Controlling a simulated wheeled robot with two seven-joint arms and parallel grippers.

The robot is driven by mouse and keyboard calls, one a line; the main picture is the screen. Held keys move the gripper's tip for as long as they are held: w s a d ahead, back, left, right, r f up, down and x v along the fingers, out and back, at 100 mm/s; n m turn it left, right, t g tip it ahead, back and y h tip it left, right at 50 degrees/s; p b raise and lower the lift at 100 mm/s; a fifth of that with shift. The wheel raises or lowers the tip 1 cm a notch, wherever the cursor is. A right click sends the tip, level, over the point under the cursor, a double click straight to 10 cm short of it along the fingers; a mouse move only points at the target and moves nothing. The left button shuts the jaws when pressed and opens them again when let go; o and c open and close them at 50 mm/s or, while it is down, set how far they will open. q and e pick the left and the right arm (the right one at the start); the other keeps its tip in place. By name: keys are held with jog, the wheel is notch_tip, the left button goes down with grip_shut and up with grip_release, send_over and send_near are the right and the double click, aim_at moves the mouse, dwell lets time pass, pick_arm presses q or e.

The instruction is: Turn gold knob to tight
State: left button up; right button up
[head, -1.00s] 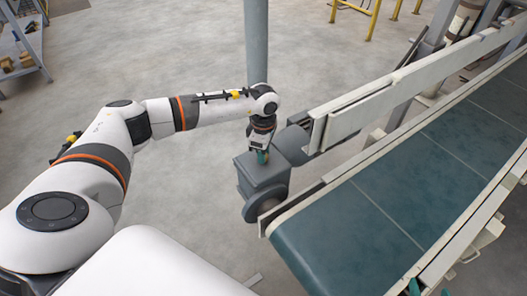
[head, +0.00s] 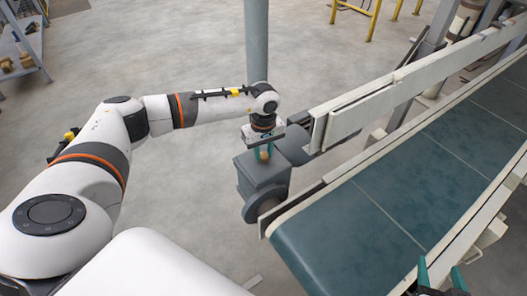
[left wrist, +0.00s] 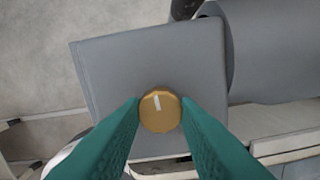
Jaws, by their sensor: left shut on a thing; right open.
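The gold knob (left wrist: 160,111) sits on top of the grey gearbox housing (left wrist: 105,75), which stands at the near end of the conveyor in the head view (head: 262,172). A white mark on the knob's face points up, tilted slightly left, in the left wrist view. My left gripper (left wrist: 160,115) is shut on the knob from above, with a teal finger on each side. In the head view the left gripper (head: 265,152) mostly hides the knob. My right gripper (head: 436,275) is open and empty at the lower right, over the conveyor's near side rail.
The conveyor belt (head: 375,205) runs from the lower middle to the upper right between pale side rails (head: 400,95). A grey post (head: 256,45) stands behind the gearbox. A shelf (head: 22,40) stands at upper left. The floor (head: 185,60) around is clear.

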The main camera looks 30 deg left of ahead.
aim_at(263, 155)
pick_arm(q)
jog(key=shift+m, duration=0.4)
pick_arm(e)
jog(key=shift+w+a+r, duration=0.1)
jog(key=shift+r, duration=0.1)
pick_arm(q)
jog(key=o, duration=1)
jog(key=shift+c, duration=0.2)
notch_tip(263, 155, up, 12)
jog(key=p, duration=0.2)
jog(key=shift+p, duration=0.4)
pick_arm(e)
jog(key=s+d+f+g+h, duration=0.2)
jog(key=s+d+f+g, duration=0.1)
jog(key=s+f+g, duration=0.4)
jog(key=shift+s+d+f, duration=0.3)
jog(key=shift+s+d, duration=0.05)
jog(key=shift+s, duration=0.75)
